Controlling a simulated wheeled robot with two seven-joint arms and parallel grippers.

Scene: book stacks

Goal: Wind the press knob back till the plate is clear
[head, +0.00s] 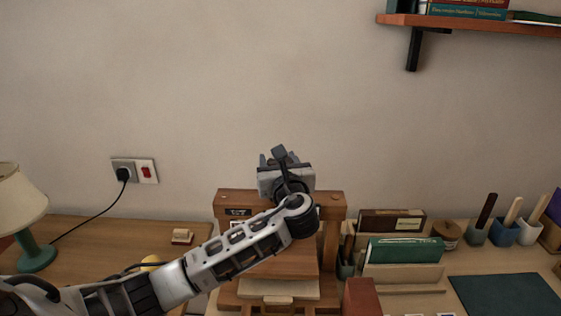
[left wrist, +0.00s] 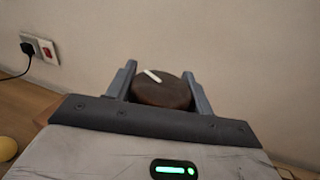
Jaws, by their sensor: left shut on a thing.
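The wooden press (head: 227,200) stands on the desk at the middle of the head view, with an upright frame and a top beam. A brown board (head: 300,262), maybe the plate, shows partly behind my arm above a pale stack (head: 278,288). Whether they touch is unclear. My right gripper is out of view.
A lamp (head: 35,258), a small wooden block (head: 182,236) and a plugged-in cable stand left. Right of the press are a book rack with a green book (head: 405,251), several tool cups and a dark mat (head: 507,293). A shelf (head: 470,24) hangs upper right.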

